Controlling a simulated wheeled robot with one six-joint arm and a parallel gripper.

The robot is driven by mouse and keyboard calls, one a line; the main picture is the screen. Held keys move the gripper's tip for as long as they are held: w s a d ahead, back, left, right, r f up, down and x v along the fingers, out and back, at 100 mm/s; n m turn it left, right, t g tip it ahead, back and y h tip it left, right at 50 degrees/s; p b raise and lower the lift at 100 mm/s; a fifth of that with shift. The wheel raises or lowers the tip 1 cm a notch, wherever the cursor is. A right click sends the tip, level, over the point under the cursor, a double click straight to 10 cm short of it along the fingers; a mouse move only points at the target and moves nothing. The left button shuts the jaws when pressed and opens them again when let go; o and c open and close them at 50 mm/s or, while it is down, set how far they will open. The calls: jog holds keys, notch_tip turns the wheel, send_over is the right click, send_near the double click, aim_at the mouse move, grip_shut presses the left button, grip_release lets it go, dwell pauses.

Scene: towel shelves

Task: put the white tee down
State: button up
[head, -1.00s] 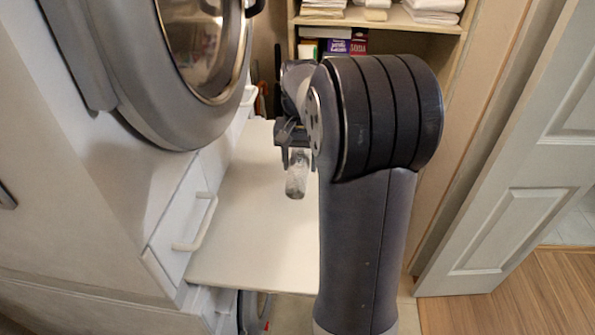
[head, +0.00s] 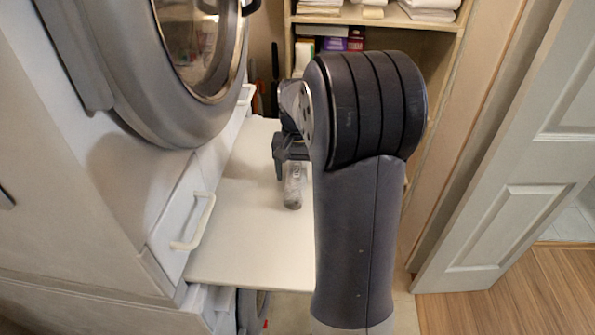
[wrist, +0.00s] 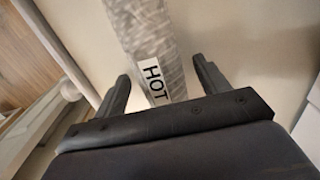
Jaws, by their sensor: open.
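My gripper (head: 290,166) is over the pale board in the head view, with the arm hiding part of it. In the wrist view its two fingers (wrist: 160,70) stand apart, so it is open. A wrinkled silvery-grey, tube-like thing (wrist: 148,38) with a white "HOT" label lies in line with the gap between them. In the head view a silvery piece (head: 293,190) shows just below the fingers. I cannot tell whether it touches them. I cannot make out a white tee in either view; folded white cloths (head: 428,10) lie on the upper shelf.
The pale board (head: 245,235) is bare to the left of the gripper. A round machine door (head: 150,100) stands close at the left, above a drawer with a white handle (head: 198,222). The shelf unit (head: 455,45) is behind, and a panelled door (head: 500,215) stands at the right.

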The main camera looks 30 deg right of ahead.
aim_at(297, 168)
notch_tip(297, 168, up, 12)
jog(key=shift+r, duration=0.2)
dwell(0.4)
